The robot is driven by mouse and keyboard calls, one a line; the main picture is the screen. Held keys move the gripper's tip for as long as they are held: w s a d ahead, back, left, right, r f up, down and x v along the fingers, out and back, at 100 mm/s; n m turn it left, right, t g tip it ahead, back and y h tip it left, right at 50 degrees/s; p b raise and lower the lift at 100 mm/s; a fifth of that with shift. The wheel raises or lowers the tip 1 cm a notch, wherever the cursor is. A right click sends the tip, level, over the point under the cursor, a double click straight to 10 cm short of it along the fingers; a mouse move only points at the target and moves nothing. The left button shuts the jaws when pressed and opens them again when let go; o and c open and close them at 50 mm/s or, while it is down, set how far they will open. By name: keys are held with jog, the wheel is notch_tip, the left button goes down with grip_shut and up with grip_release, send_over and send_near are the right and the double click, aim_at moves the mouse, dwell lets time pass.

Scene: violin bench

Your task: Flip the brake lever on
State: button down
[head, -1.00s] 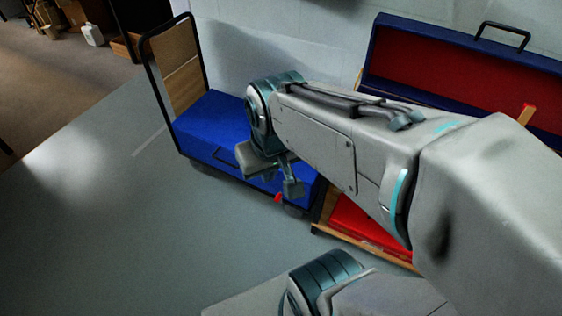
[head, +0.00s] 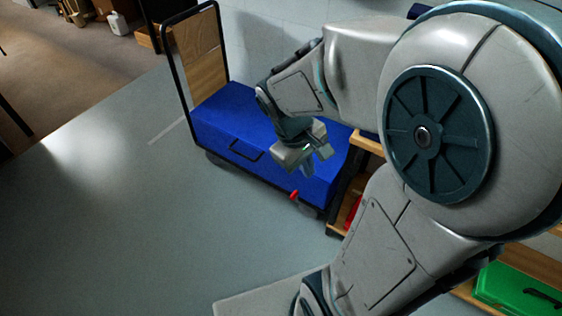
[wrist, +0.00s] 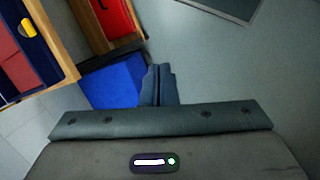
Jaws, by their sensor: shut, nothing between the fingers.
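The brake lever (head: 294,195) is a small red tab low at the near right corner of a trolley, just above a caster. The trolley has a black frame handle (head: 166,75) with a wood panel, and a blue case (head: 235,125) lies on its deck. My gripper (head: 318,160) is above the right part of the blue case, up and to the right of the lever, and apart from it. In the wrist view my gripper (wrist: 160,80) is shut and empty, with the blue case (wrist: 113,82) beyond its fingers. The lever is not visible in the wrist view.
A wooden shelf unit (head: 366,143) stands right of the trolley, partly hidden by my arm. A green case (head: 515,290) lies on it at lower right. A red case (wrist: 113,18) shows in the wrist view. The floor (head: 130,230) left and in front of the trolley is clear.

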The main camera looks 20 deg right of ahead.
jog(key=w+d+f+n+h+b, duration=0.4)
jog(key=w+f+n+b, duration=0.15)
jog(key=f, duration=0.65)
jog(key=w+d+f+n+t+h+b, duration=0.1)
jog(key=w+d+f+n+h+b, duration=0.45)
jog(key=f, duration=0.75)
jog(key=w+d+f+n+h+b, duration=0.1)
jog(key=w+f+n+h+b, duration=0.3)
jog(key=f+n, duration=0.6)
jog(key=w+f+n+t+y+b, duration=0.2)
jog(key=f+n+t+b, duration=0.3)
jog(key=f+n, duration=0.5)
jog(key=w+a+f+n+t+y+b, duration=0.1)
jog(key=f+n+t+b, duration=0.5)
jog(key=f, duration=1.7)
jog(key=w+n+t+y, duration=0.1)
jog(key=n+t+y, duration=0.1)
jog(key=n, duration=0.3)
jog(key=shift+a+t+y+b, duration=0.25)
jog(key=shift+t+y+b, duration=0.05)
jog(key=shift+t+y, duration=0.1)
jog(key=w+d+b, duration=0.3)
jog(key=w+b, duration=0.2)
jog(key=w, duration=0.6)
jog(key=shift+d, duration=0.35)
